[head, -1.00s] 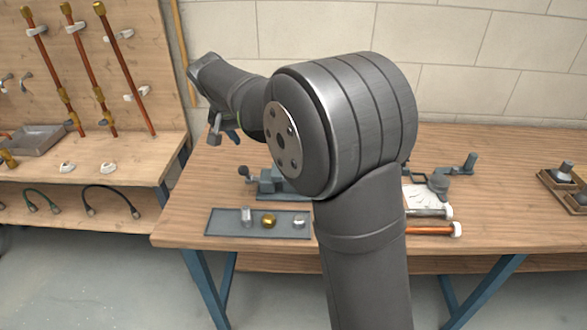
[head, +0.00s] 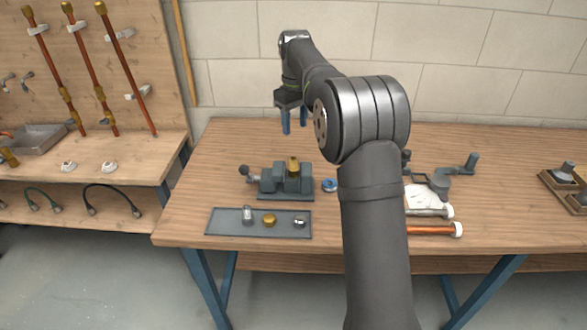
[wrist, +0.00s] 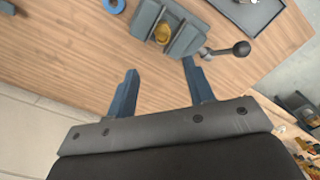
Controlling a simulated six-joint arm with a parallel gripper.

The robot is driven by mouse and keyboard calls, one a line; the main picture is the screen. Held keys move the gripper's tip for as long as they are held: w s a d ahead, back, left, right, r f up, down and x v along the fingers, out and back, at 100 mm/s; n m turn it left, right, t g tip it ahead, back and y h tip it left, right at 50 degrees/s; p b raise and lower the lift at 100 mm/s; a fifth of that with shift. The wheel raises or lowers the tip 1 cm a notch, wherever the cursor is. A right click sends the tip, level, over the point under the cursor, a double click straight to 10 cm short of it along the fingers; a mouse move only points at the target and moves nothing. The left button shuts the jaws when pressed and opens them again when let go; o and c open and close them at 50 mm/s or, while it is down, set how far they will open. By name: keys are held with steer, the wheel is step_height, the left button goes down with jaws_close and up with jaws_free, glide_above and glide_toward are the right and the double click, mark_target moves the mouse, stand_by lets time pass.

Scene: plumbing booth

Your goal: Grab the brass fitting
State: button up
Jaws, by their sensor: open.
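A brass fitting (head: 293,163) stands upright in the grey vise (head: 267,184) on the workbench. In the wrist view the fitting (wrist: 163,34) sits between the jaws of the vise (wrist: 184,42). A second, rounded brass piece (head: 269,220) lies on the flat grey tray (head: 230,231) in front of the vise. My gripper (head: 294,124) is open and empty, pointing down above the bench behind the vise. In the wrist view its blue fingers (wrist: 160,70) are spread apart, with bare wood between them and the vise beyond the tips.
Two silvery pieces (head: 247,214) (head: 299,222) are also on the tray. A blue ring (head: 329,185) lies right of the vise. The vise handle (head: 245,172) sticks out left. The bench (head: 225,150) is clear at the back left.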

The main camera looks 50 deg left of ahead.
mark_target(294, 158)
step_height(294, 158, down, 8)
steer(key=f, duration=0.5)
steer(key=shift+s+f, duration=0.1)
steer(key=shift+s, duration=0.15)
steer(key=c, duration=1)
jaws_close()
